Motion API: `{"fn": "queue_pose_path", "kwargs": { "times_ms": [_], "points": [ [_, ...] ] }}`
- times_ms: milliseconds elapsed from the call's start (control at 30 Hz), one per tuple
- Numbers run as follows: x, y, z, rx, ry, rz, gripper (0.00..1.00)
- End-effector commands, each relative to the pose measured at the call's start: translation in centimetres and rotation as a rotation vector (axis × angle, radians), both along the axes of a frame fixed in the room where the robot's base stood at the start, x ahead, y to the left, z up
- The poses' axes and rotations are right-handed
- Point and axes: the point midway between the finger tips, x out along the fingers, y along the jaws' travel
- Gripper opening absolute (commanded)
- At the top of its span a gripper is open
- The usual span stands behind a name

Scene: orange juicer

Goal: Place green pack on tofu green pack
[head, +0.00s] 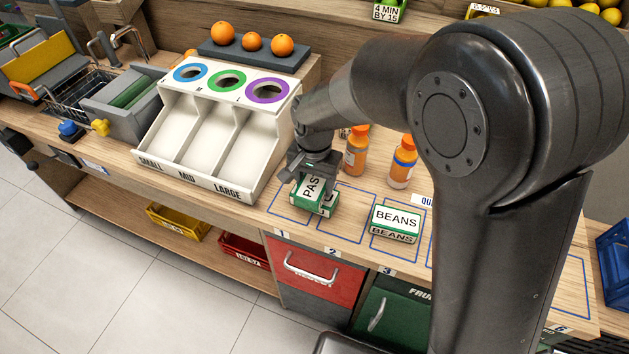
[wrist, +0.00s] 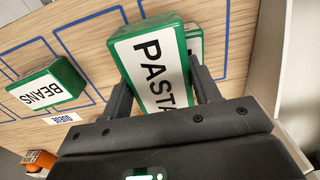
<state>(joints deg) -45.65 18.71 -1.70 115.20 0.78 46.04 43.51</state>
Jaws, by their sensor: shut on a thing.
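My gripper (head: 309,175) is shut on a green pack labelled PASTA (wrist: 155,65). In the head view the pasta pack (head: 311,190) is tilted below my gripper, over the marked squares on the counter. A second green pack (head: 329,201) is partly hidden behind and below it. In the wrist view this second pack (wrist: 195,43) shows only a green and white edge beside the pasta pack. Its label cannot be read, and I cannot tell whether the two packs touch. A green pack labelled BEANS (head: 396,219) stands apart to the right.
Two orange bottles (head: 356,152) (head: 402,162) stand just behind the packs. The white sorter (head: 215,140) with its coloured rings is close on the left. Blue outlines mark the wooden counter (head: 349,222). Its front edge lies just before the packs, above a red drawer (head: 313,268).

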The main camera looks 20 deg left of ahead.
Motion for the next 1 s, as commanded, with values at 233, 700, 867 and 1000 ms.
{"fn": "queue_pose_path", "kwargs": {
  "times_ms": [233,700,867,1000],
  "points": [
    [0.0,0.0,-0.3,-0.001,0.000,0.000,0.68],
    [0.0,0.0,0.6,0.001,-0.001,0.000,0.78],
    [0.1,0.0,3.4,0.003,-0.004,0.000,0.78],
    [0.1,0.0,6.6,0.003,-0.004,0.000,0.78]
  ]
}}
